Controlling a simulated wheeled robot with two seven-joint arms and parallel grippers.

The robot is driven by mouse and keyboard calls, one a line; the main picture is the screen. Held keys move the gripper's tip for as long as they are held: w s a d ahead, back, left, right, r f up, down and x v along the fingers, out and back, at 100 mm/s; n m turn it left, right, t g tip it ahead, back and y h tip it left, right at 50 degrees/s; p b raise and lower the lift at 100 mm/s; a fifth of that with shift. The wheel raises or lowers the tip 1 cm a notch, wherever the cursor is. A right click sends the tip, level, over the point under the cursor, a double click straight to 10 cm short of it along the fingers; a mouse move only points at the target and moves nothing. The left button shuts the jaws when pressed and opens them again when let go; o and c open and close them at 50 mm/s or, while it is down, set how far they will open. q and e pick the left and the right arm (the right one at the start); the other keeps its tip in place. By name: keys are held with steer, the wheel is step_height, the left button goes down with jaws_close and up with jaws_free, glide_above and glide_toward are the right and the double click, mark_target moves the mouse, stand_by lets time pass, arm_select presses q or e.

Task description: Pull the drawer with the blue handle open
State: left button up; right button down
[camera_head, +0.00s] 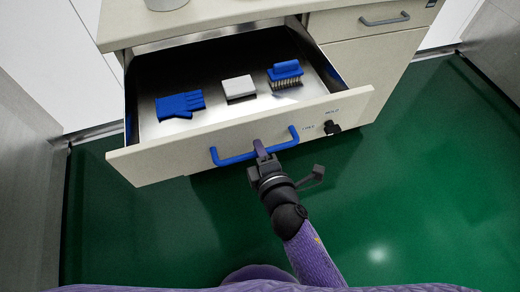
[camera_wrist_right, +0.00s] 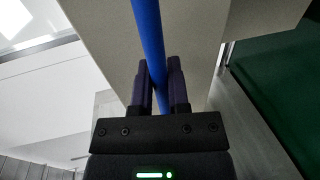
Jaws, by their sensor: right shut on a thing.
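The drawer (camera_head: 160,160) with the blue handle stands pulled out from the cabinet, and its inside is in plain view. The blue handle (camera_head: 234,158) is a bar across the drawer front. My right gripper (camera_head: 260,148) is at the middle of that bar. In the right wrist view the blue bar (camera_wrist_right: 150,40) passes between the two dark fingers of my right gripper (camera_wrist_right: 160,85), which is shut on it. My left gripper is not in view.
Inside the drawer lie a blue glove (camera_head: 180,105), a white block (camera_head: 239,87) and a blue brush (camera_head: 285,74). A second drawer with a grey handle (camera_head: 385,20) is shut. Green floor (camera_head: 420,190) is clear.

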steer(key=shift+s+f, duration=0.1)
steer(key=shift+s, duration=0.05)
steer(key=c, duration=0.6)
jaws_free()
steer(key=shift+c, duration=0.2)
steer(key=p+v, duration=0.1)
steer(key=v, duration=0.9)
